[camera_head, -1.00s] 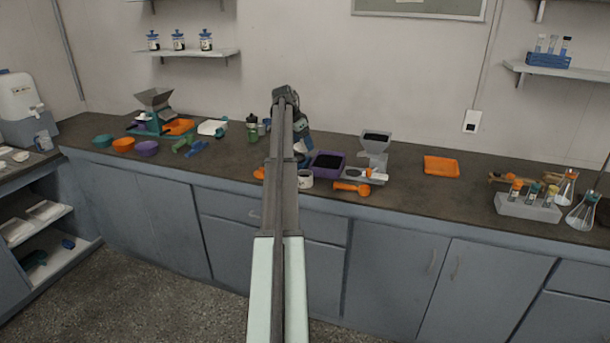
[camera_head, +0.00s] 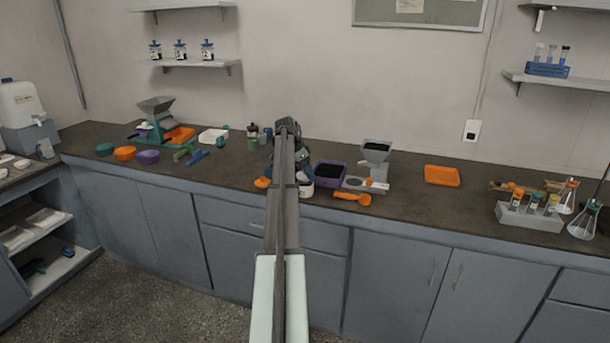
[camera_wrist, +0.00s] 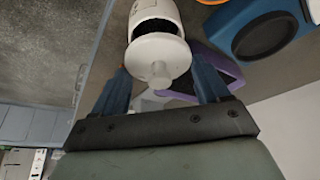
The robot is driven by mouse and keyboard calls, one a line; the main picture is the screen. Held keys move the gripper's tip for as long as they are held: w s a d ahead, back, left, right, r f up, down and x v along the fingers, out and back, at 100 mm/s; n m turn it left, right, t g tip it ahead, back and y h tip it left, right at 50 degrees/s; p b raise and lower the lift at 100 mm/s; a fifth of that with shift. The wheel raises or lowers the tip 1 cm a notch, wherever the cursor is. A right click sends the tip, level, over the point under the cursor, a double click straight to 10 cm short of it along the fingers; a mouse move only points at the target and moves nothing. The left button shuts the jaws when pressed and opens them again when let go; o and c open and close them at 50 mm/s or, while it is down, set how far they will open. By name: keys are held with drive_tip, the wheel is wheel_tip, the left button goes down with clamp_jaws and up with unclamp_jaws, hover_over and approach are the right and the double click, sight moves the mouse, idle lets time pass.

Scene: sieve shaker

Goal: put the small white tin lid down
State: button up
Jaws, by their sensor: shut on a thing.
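The small white tin lid (camera_wrist: 155,52) with its round knob is between the blue fingers of my gripper (camera_wrist: 163,78) in the wrist view. My gripper is shut on it. The white tin (camera_wrist: 153,10), with dark contents visible inside, is just beyond the lid. The lid overlaps part of its mouth in the picture; I cannot tell whether they touch. In the head view the tin (camera_head: 307,191) stands on the counter near its front edge, partly behind my arm. My gripper (camera_head: 303,166) is low just above it; the lid is mostly hidden there.
A purple tray (camera_head: 331,174) of dark material stands right of the tin, with a grey hopper device (camera_head: 376,155) beyond. An orange scoop (camera_head: 353,197) lies in front. A blue round-faced object (camera_wrist: 262,32) is close in the wrist view.

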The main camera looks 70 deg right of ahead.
drive_tip(key=shift+f, duration=0.9)
drive_tip(key=shift+f, duration=0.6)
drive_tip(key=o, duration=1)
drive_tip(key=shift+r, duration=0.55)
drive_tip(key=v, duration=1.2)
drive_tip(key=shift+r, duration=0.1)
